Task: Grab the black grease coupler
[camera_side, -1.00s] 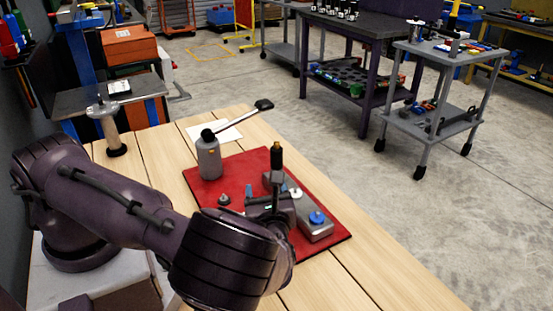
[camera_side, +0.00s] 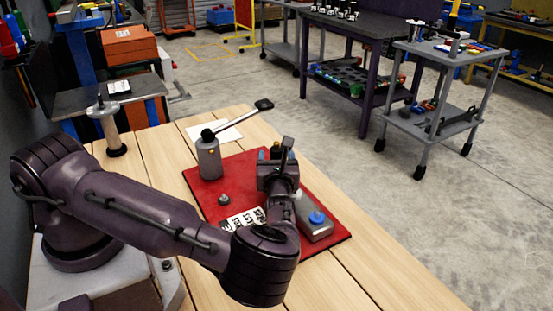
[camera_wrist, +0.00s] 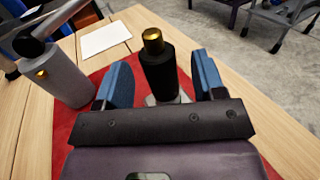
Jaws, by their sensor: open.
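The black grease coupler (camera_wrist: 159,72) is a black cylinder with a brass tip, standing upright in the wrist view. It stands between the two blue fingers of my gripper (camera_wrist: 160,82), which are apart, with a gap on each side of it. In the side view my gripper (camera_side: 276,155) is over the far part of the red mat (camera_side: 236,165). There the coupler is mostly hidden behind the gripper, and I cannot make it out clearly.
A grey cylinder with a long black-knobbed lever (camera_side: 208,158) stands left of my gripper. A grey block with a blue knob (camera_side: 316,220) lies on the mat's right side. A small dark fitting (camera_side: 224,199) and a black-and-white marker strip (camera_side: 243,219) are nearer. White paper (camera_side: 214,131) lies behind.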

